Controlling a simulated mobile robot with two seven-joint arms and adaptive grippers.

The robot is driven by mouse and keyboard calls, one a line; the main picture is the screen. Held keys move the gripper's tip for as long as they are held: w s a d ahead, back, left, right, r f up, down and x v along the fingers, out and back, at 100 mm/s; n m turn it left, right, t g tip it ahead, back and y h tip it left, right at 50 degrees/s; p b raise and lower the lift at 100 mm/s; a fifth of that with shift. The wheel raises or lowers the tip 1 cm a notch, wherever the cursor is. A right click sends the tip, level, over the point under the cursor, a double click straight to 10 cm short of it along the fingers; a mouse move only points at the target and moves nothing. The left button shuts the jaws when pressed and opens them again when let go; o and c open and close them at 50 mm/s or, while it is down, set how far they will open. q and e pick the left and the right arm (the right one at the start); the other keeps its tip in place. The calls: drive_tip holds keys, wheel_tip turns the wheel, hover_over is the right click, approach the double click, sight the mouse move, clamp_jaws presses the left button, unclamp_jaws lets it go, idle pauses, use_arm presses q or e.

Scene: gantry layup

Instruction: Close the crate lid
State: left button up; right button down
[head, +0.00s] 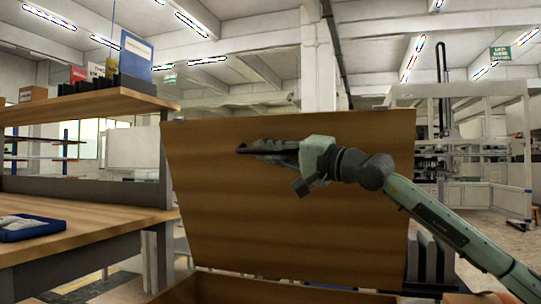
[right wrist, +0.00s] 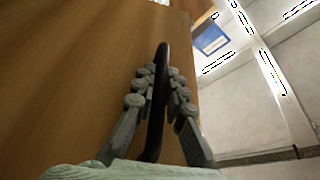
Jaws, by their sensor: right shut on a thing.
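The crate lid (head: 290,220) is a wide brown wooden panel standing raised, near upright, at the centre of the head view. Below it, at the bottom edge, part of the wooden crate (head: 285,290) shows; most of the crate is out of frame. My right gripper (head: 257,148) reaches in from the right, in front of the upper part of the lid. In the right wrist view its fingers close around a dark, bar-like handle (right wrist: 162,55) beside the lid's wooden face (right wrist: 80,70). My left gripper is not in view.
A wooden workbench (head: 95,232) stands at the left with a blue tray (head: 30,228) on it. A shelf (head: 75,105) above carries small boxes and a blue sign (head: 135,60). A white gantry frame (head: 460,90) stands at the back right.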

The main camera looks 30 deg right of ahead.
drive_tip(key=shift+s+a+f, duration=0.1)
drive_tip(key=shift+s+a, duration=0.05)
idle(0.3)
drive_tip(key=c, duration=1.6)
unclamp_jaws()
drive_tip(key=shift+o, duration=0.2)
